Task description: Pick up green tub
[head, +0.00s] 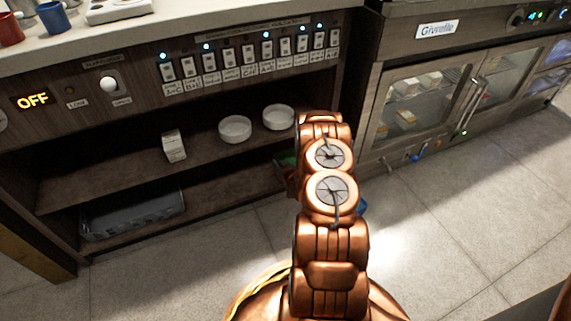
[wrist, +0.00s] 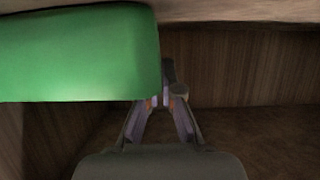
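The green tub (wrist: 80,55) fills the upper left of the wrist view, close to the camera, with its far left side cut off. In the head view only a small dark green patch (head: 287,159) shows beside my arm, on the lower shelf; my arm hides the rest. My gripper (wrist: 164,98) is just below and at the right edge of the tub in the wrist view. The right finger reaches up past the tub's right edge; the left fingertip is hidden behind the tub. Whether the fingers touch it or hold it is unclear.
In the head view two white bowls (head: 235,129) and a white carton (head: 174,146) stand on the upper shelf. A dark bin (head: 133,213) is on the bottom shelf. The glass-doored cabinet (head: 425,95) is at right. Floor (head: 440,230) is clear there.

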